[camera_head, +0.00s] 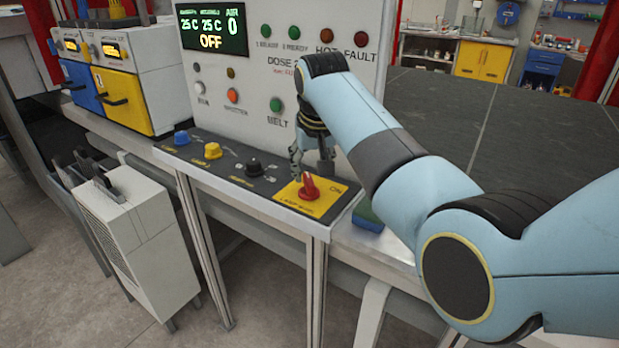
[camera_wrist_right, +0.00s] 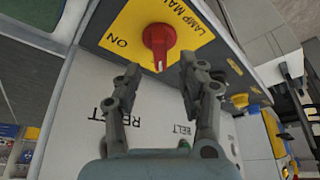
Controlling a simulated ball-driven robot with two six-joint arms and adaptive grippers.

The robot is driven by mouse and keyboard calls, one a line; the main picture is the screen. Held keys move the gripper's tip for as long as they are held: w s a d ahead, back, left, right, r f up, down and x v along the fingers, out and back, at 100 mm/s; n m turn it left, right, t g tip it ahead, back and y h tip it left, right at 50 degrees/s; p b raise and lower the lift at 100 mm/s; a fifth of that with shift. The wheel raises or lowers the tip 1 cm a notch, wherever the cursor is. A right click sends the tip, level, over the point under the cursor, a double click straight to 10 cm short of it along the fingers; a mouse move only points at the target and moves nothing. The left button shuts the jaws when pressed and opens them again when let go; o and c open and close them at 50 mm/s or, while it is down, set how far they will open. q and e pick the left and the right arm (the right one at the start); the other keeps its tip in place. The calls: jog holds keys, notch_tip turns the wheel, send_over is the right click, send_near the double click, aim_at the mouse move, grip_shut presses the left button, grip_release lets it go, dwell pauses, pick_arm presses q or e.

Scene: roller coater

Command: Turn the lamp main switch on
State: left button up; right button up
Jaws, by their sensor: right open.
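The lamp main switch is a red rotary knob (camera_head: 309,187) on a yellow plate (camera_head: 322,206) at the right end of the dark control strip. The plate reads "ON" on one side. In the right wrist view the red knob (camera_wrist_right: 158,42) shows ahead of the fingertips, and its pointer is toward the gripper, not at the "ON" label. My right gripper (camera_head: 312,162) is just behind and above the knob in the head view. Its two fingers (camera_wrist_right: 160,72) are open, apart and empty, with the knob beyond the gap between them. My left gripper is out of view.
Blue (camera_head: 181,138), yellow (camera_head: 213,150) and black (camera_head: 254,166) knobs line the strip left of the switch. The upright panel (camera_head: 255,95) with buttons and a display reading "OFF" stands close behind. A white cabinet (camera_head: 135,230) stands on the floor at left.

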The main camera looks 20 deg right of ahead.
aim_at(309, 180)
jog(key=shift+x, duration=2.65)
grip_shut()
